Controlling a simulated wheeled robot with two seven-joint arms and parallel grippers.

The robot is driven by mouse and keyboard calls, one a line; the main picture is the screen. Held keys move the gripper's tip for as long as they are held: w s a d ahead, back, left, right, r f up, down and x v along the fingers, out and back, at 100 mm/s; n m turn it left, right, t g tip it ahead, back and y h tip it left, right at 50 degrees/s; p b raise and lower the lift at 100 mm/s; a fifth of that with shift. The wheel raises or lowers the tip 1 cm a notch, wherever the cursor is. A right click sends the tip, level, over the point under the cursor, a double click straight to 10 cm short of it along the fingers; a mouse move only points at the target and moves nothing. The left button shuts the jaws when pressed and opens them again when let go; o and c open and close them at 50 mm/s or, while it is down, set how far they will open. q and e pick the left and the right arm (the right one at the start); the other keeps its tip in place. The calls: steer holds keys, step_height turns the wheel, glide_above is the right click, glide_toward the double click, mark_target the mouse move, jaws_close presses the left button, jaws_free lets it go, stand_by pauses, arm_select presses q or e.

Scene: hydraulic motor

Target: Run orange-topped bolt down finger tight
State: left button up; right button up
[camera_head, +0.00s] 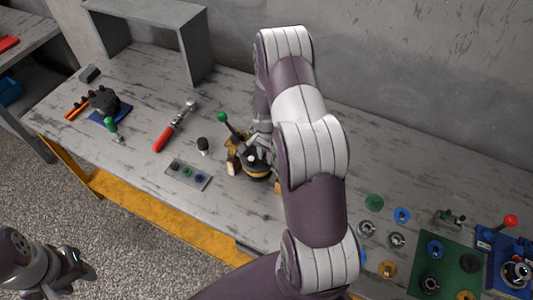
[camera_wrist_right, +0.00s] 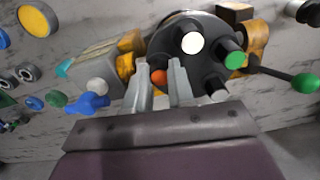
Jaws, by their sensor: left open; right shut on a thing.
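The motor (camera_head: 257,172) stands on the workbench in the head view, black on top with a yellow-orange body. In the right wrist view its round black face (camera_wrist_right: 200,62) carries a white-topped bolt (camera_wrist_right: 192,43), a green-topped bolt (camera_wrist_right: 235,60) and dark-topped ones. The orange-topped bolt (camera_wrist_right: 159,77) shows between the fingers of my right gripper (camera_wrist_right: 160,68), near the edge of that face. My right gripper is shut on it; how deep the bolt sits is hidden. My left gripper (camera_head: 82,268) is open and empty, off the bench's front edge.
A grey plate with colored spots (camera_head: 188,175) lies left of the motor. A red-handled tool (camera_head: 175,126) and a green-knobbed lever (camera_head: 222,117) are near. Rings and discs (camera_head: 397,240), a green board (camera_head: 450,262) and a blue fixture (camera_head: 510,262) lie to the right.

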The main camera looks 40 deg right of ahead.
steer(key=m, duration=0.5)
steer(key=o, duration=0.6)
steer(key=shift+r, duration=0.15)
step_height(320, 180, up, 8)
steer(key=p, duration=0.6)
stand_by(0.4)
stand_by(0.4)
